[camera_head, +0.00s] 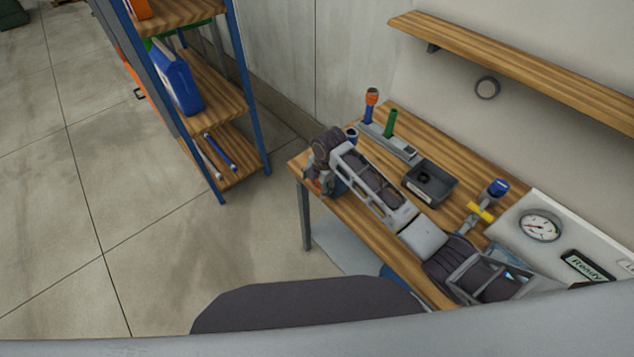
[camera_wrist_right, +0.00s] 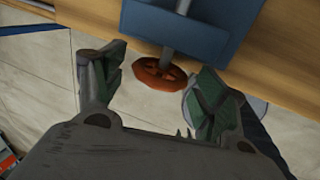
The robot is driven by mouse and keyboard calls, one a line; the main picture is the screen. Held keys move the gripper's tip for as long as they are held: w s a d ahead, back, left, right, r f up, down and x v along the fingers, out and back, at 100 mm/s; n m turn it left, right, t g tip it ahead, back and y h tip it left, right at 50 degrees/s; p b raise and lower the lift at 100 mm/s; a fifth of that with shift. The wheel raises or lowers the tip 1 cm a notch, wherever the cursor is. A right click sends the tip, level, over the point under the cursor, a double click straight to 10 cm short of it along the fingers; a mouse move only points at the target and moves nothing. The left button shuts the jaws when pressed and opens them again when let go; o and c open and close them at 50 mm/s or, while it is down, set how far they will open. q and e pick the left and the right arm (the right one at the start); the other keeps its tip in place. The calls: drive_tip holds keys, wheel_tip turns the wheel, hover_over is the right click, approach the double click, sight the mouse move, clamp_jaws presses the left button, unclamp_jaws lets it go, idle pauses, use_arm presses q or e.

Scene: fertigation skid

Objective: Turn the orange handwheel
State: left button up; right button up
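The orange handwheel (camera_wrist_right: 165,74) shows in the right wrist view, on a grey stem below a blue block (camera_wrist_right: 200,25) at the wooden bench edge. My right gripper (camera_wrist_right: 158,64) is open, with one green-padded finger on each side of the wheel in the picture. Neither finger visibly grips the rim; the depth gap is hard to judge. My left gripper is not in view.
The wooden bench (camera_head: 455,205) carries a dark tray (camera_head: 430,183), a yellow-handled valve (camera_head: 480,211), a gauge (camera_head: 540,226) and a rack with orange and green-handled items. A blue-framed shelf (camera_head: 215,100) stands to the left, with clear floor before it. A wall shelf (camera_head: 520,65) hangs above.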

drive_tip(key=c, duration=0.8)
drive_tip(key=shift+w+g+h, duration=0.15)
drive_tip(key=shift+g+h, duration=0.15)
drive_tip(key=shift+g, duration=0.2)
drive_tip(key=shift+w+a+r+g+h, duration=0.1)
drive_tip(key=shift+g+h, duration=0.35)
drive_tip(key=shift+g, duration=0.1)
drive_tip(key=shift+w+a+g+h, duration=0.1)
drive_tip(key=shift+g+h, duration=0.35)
drive_tip(key=shift+g, duration=0.1)
drive_tip(key=shift+a+g+h+b, duration=0.1)
drive_tip(key=shift+g+h+b, duration=0.35)
drive_tip(key=shift+g, duration=0.15)
drive_tip(key=shift+w+g+h+b, duration=0.15)
drive_tip(key=shift+g+h+b, duration=0.35)
drive_tip(key=shift+b, duration=0.55)
drive_tip(key=shift+g, duration=0.3)
